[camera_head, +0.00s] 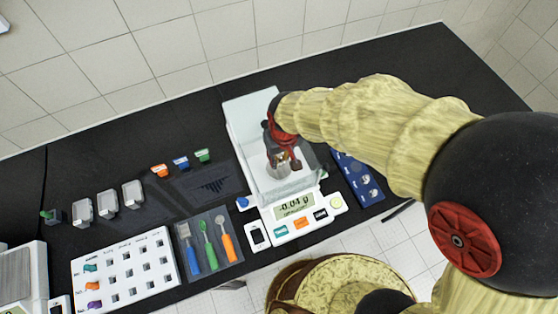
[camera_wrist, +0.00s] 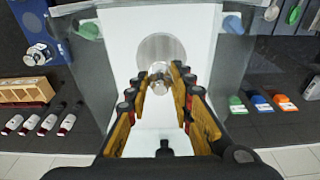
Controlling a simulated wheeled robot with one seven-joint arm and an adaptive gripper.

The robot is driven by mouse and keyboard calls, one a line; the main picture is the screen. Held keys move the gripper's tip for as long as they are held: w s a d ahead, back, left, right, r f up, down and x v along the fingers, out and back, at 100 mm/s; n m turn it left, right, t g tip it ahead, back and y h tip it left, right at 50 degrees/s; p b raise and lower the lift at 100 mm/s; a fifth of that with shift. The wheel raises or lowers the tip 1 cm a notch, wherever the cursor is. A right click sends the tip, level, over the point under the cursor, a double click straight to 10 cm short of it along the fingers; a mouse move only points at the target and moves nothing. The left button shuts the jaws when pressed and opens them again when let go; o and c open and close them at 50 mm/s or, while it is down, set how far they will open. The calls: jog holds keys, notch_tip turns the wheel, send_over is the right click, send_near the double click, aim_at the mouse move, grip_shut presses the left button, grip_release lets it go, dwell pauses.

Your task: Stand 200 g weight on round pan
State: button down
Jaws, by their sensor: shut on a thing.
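My gripper (camera_head: 281,158) is inside the open weighing chamber of the balance (camera_head: 240,118). In the wrist view its fingers (camera_wrist: 160,82) are closed on a shiny metal weight (camera_wrist: 163,69), held upright. The round pan (camera_wrist: 158,45) is a grey disc on the white chamber floor, directly beyond the weight in the wrist view. The balance display (camera_head: 294,206) reads about -0.04 g. I cannot tell how small the gap between the weight's base and the pan is. In the head view the gripper hides most of the pan.
Clear chamber walls stand close on both sides of my gripper. A blue weight tray (camera_head: 357,181) lies right of the balance. Left are a dark mat with coloured tools (camera_head: 209,243), a white rack (camera_head: 124,268), and small orange, blue and green items (camera_head: 181,162). The back right tabletop is clear.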

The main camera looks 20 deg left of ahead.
aim_at(279, 159)
jog(key=shift+a+f, duration=0.2)
jog(key=shift+f, duration=1.5)
jog(key=shift+f, duration=0.15)
jog(key=c, duration=1.6)
grip_release()
jog(key=shift+c, duration=0.2)
jog(key=shift+o, duration=0.5)
jog(key=shift+r, duration=0.55)
notch_tip(279, 159, up, 11)
jog(key=s+d, duration=0.1)
jog(key=shift+s+p, duration=0.15)
jog(key=shift+p, duration=0.15)
jog(key=shift+d, duration=0.15)
